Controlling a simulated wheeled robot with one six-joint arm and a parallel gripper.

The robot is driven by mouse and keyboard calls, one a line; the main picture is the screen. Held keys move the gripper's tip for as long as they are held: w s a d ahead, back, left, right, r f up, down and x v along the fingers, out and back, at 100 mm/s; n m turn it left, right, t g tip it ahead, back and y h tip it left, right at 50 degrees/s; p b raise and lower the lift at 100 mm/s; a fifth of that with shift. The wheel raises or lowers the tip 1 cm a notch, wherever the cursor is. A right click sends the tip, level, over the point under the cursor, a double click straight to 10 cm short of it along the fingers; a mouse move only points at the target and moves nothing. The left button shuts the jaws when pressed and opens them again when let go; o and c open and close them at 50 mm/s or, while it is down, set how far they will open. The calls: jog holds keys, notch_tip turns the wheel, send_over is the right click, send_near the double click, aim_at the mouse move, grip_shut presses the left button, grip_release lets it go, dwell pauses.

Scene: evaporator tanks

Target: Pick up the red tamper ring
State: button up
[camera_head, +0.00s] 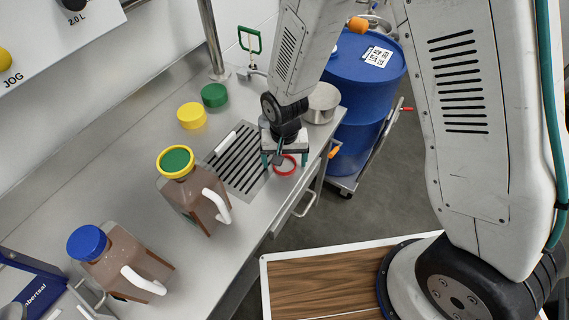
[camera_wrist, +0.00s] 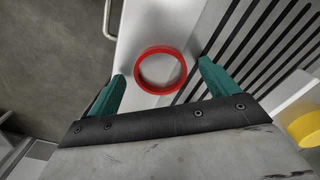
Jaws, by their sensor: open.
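The red tamper ring (camera_head: 285,165) lies flat on the steel counter near its front edge, just right of the slotted drain grate. In the wrist view the whole red ring (camera_wrist: 160,55) shows between and just beyond the two teal fingertips. My gripper (camera_head: 276,160) points down above the ring, and its fingers are apart with nothing between them. It also shows in the wrist view (camera_wrist: 160,82), with one finger on each side of the ring. I cannot tell the exact height of the fingertips above the counter.
The slotted grate (camera_head: 236,158) lies left of the ring. A jug with a green and yellow cap (camera_head: 190,190) and a blue-capped jug (camera_head: 118,262) stand on the counter. Loose yellow (camera_head: 192,116) and green (camera_head: 214,95) caps and a steel pot (camera_head: 322,103) are behind. A blue drum (camera_head: 362,85) stands beyond.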

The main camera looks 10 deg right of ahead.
jog(key=shift+f, duration=0.25)
jog(key=c, duration=1.1)
jog(key=shift+o, duration=0.2)
jog(key=shift+r, duration=0.1)
